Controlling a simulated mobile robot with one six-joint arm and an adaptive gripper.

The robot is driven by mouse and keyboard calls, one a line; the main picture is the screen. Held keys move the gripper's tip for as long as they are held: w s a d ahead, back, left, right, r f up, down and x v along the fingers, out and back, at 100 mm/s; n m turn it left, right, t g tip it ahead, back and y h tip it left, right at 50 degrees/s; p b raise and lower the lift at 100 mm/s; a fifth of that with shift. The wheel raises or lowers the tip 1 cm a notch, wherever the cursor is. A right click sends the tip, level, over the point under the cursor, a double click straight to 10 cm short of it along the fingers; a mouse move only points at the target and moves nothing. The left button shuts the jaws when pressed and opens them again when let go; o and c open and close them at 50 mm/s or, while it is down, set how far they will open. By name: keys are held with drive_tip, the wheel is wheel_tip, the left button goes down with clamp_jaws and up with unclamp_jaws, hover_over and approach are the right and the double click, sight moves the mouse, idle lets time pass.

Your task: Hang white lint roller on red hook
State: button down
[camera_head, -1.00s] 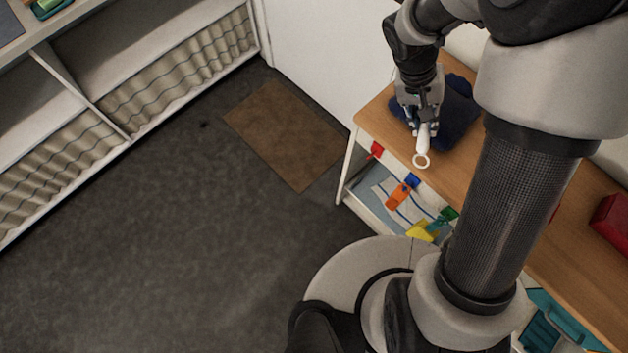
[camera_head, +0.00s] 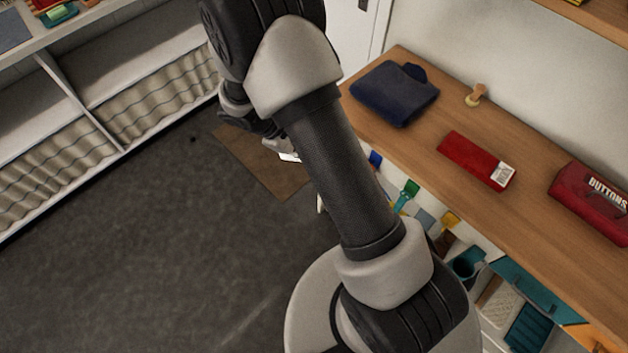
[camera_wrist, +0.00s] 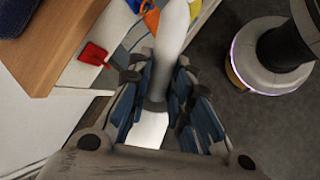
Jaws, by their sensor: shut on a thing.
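My gripper (camera_wrist: 159,82) is shut on the white lint roller (camera_wrist: 172,42) in the wrist view. The roller's body extends away from the fingers to the top edge, where its far end is cut off. The red hook (camera_wrist: 93,53) is on the white front below the wooden top, left of the roller and apart from it. In the head view, my arm hides the red hook and most of my gripper. A small pale part shows beside the arm, but I cannot tell whether it is gripper or roller.
On the wooden top (camera_head: 490,160) lie a navy cloth (camera_head: 394,93), a red packet (camera_head: 477,161) and a dark red case (camera_head: 595,198). A blue hook (camera_head: 375,159) and a green hook (camera_head: 406,194) line its front. The floor (camera_head: 150,260) at left is clear.

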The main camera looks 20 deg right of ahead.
drive_tip(key=w+d+f+n+t+h+b, duration=0.1)
drive_tip(key=w+f+n+t+h+b, duration=0.15)
drive_tip(key=f+n+t+h, duration=0.45)
drive_tip(key=w+f+n+t+h+b, duration=0.2)
drive_tip(key=f+n+t+b, duration=0.15)
drive_tip(key=f+n, duration=0.65)
drive_tip(key=w+d+f+m, duration=0.1)
drive_tip(key=w+d+f, duration=0.2)
drive_tip(key=d, duration=0.6)
drive_tip(key=shift+m, duration=0.3)
drive_tip(key=shift+w+f, duration=0.1)
drive_tip(key=shift+f, duration=0.05)
drive_tip(key=c, duration=1.4)
unclamp_jaws()
drive_tip(key=shift+o, duration=0.2)
